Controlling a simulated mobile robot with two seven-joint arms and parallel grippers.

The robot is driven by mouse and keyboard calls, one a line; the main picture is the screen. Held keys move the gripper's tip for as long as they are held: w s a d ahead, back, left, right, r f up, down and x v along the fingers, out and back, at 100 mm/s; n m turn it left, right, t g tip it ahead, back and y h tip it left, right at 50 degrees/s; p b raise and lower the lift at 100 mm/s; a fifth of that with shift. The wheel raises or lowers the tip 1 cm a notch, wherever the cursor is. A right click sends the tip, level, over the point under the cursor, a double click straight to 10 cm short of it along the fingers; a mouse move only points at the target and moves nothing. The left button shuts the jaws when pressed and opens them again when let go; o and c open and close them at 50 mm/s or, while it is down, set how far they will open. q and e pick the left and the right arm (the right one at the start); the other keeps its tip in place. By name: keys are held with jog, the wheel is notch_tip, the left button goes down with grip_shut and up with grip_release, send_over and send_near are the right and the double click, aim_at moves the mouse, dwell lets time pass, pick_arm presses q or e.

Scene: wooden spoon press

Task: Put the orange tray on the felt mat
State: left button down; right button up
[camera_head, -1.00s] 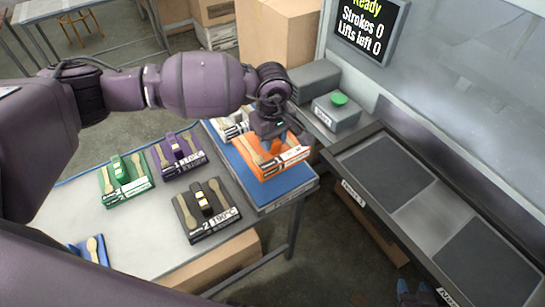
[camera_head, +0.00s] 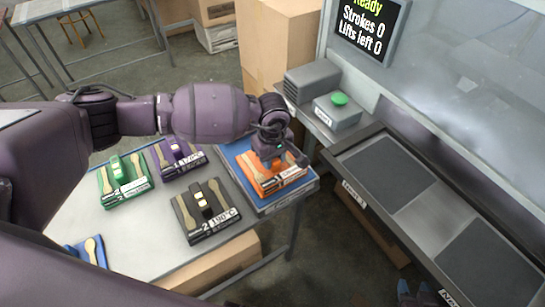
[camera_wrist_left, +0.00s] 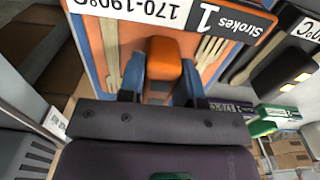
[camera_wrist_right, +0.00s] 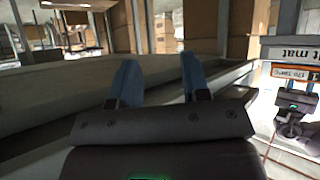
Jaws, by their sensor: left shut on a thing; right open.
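The orange tray (camera_head: 262,184) has a white label and wooden utensils. It is over the blue felt mat (camera_head: 234,150) at the table's right end, level and at or very near its surface; I cannot tell whether it bears on it. My left gripper (camera_head: 270,158) is above it. In the left wrist view the blue fingers (camera_wrist_left: 165,80) are shut on the tray's orange handle (camera_wrist_left: 165,62). In the right wrist view the orange tray (camera_wrist_right: 293,71) shows beside the mat's label. My right gripper (camera_wrist_right: 156,85) is open and empty.
Black (camera_head: 207,212), purple (camera_head: 178,156) and green (camera_head: 124,181) trays stand left of the mat; a blue tray (camera_head: 90,252) is near the front. A press bench (camera_head: 420,205) and a green button box (camera_head: 338,108) are at the right. The table's front middle is clear.

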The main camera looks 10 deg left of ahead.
pick_arm(q)
jog(key=shift+f, duration=0.15)
jog(key=c, duration=0.9)
grip_release()
jog(key=shift+o, duration=0.5)
pick_arm(e)
jog(key=shift+s+f, duration=0.4)
jog(key=shift+s, duration=0.1)
jog(key=shift+d, duration=0.1)
pick_arm(q)
jog(key=shift+r, duration=0.25)
notch_tip(320, 180, up, 12)
jog(key=shift+p, duration=0.35)
pick_arm(e)
jog(key=shift+w+r, duration=0.35)
jog(key=shift+r, duration=0.3)
pick_arm(q)
jog(key=shift+f, duration=0.15)
